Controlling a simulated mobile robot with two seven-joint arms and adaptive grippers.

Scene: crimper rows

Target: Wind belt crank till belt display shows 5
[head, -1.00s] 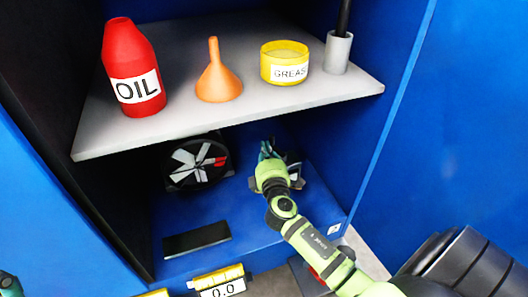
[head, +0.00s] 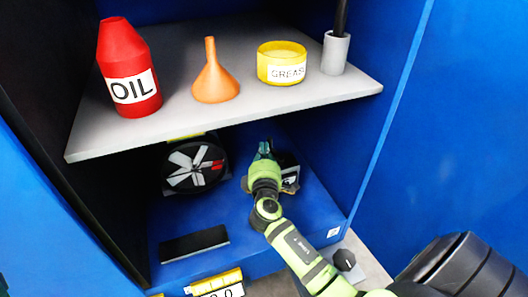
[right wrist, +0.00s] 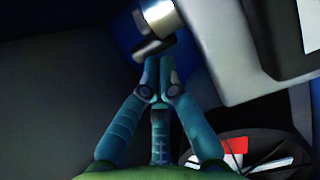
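My right gripper (head: 264,148) is inside the blue cabinet under the shelf, beside a black wheel (head: 195,166) with white spokes and a red mark. In the right wrist view its two fingers (right wrist: 159,60) are together, with their tips close to a short metallic cylinder (right wrist: 152,47). No held thing shows between them; whether they touch the cylinder is unclear. Whether this cylinder is the belt crank's handle I cannot tell. A display (head: 222,291) under a yellow strip is cut by the lower edge; only its last digit, 0, reads clearly.
The grey shelf (head: 105,135) overhead holds an oil bottle (head: 128,65), an orange funnel (head: 214,78), a grease tin (head: 283,64) and a grey cup (head: 335,53). A dark flat plate (head: 194,244) lies on the cabinet floor. A dark knob (head: 345,260) is at lower right.

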